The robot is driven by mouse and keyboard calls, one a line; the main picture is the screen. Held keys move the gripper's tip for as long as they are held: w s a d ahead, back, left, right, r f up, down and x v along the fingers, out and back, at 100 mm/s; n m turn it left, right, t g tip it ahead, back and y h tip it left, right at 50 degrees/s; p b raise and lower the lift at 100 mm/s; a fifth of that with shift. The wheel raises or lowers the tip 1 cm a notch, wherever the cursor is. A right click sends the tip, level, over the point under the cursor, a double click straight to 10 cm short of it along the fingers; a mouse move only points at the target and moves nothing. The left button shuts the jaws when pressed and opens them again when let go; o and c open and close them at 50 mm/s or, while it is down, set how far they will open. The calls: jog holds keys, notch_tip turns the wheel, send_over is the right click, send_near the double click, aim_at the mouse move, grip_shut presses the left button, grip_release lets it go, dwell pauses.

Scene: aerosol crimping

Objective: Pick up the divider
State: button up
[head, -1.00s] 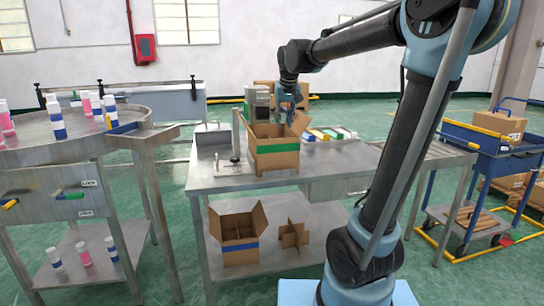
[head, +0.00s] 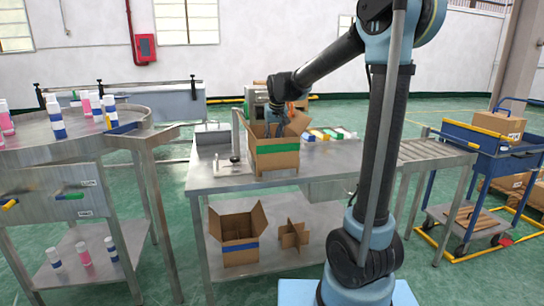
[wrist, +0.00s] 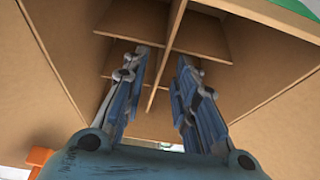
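An open cardboard box with a green stripe (head: 276,160) stands on the steel table, one flap (head: 299,122) raised. My gripper (wrist: 164,57) points down into this box, its fingers open. In the wrist view, a cardboard divider (wrist: 203,36) of crossed panels is inside the box. One upright panel shows in the gap between my two fingers; I cannot tell whether either finger touches it. The head view hides the divider and fingertips behind the box walls. A second crossed cardboard divider (head: 293,236) stands on the lower shelf.
A blue-striped open box (head: 240,247) sits beside the lower-shelf divider. A metal stand (head: 235,150) is close to the left of the table box. The table front (head: 225,180) is clear.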

jog(key=shift+x, duration=3.05)
jog(key=shift+a, duration=0.1)
grip_shut()
